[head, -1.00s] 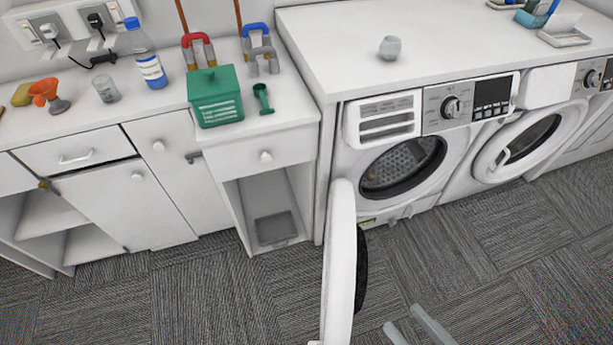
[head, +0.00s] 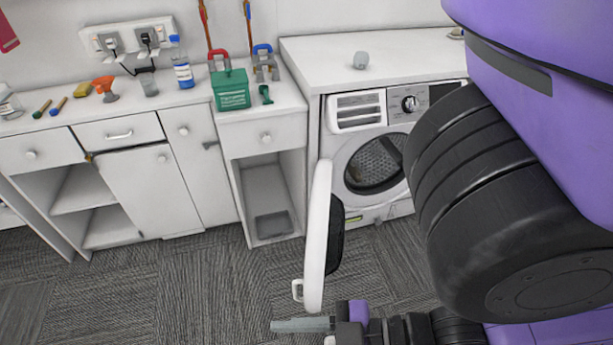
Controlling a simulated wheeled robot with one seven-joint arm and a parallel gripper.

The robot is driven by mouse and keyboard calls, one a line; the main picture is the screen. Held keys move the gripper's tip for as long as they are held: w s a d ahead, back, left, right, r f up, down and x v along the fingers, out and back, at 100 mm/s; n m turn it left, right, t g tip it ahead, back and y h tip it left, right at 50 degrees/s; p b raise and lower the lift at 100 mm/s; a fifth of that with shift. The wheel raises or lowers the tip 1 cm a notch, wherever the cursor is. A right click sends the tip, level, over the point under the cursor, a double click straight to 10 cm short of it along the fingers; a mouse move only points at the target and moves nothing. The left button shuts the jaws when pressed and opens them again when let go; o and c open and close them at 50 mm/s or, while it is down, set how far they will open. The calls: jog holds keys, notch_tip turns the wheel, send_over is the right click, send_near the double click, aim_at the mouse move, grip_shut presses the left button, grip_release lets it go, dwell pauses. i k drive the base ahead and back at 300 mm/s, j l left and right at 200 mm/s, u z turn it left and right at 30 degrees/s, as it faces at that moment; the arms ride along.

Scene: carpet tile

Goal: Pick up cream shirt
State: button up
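I see no cream shirt in the head view. My gripper (head: 290,325) is low in the picture, just below the open door and pointing left. Its fingers are seen side-on and overlap, so whether they are apart is unclear. My purple and black arm covers the right side and hides whatever is behind it.
The open door stands between my gripper and the machine. A counter at left holds a green box (head: 231,90), a blue-capped bottle (head: 184,73) and an orange spray head (head: 104,87). The carpet (head: 215,290) at left is clear.

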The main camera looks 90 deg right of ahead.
aim_at(354, 174)
jog(key=k+l+u, duration=0.1)
jog(key=u, duration=0.35)
jog(key=k+l+u, duration=0.2)
jog(key=u, duration=0.2)
jog(key=k+l+u, duration=0.15)
jog(key=u, duration=0.3)
jog(key=k+l+u, duration=0.1)
jog(key=k, duration=0.3)
jog(key=k+l+u, duration=0.15)
jog(key=k, duration=0.2)
jog(key=k+z, duration=0.4)
jog(key=k+l+z, duration=0.15)
jog(key=k+z, duration=0.25)
jog(key=k+l+z, duration=0.2)
jog(key=z, duration=0.15)
jog(key=k+l+z, duration=0.2)
jog(key=z, duration=0.2)
jog(key=k+l+z, duration=0.4)
jog(key=i+j, duration=0.1)
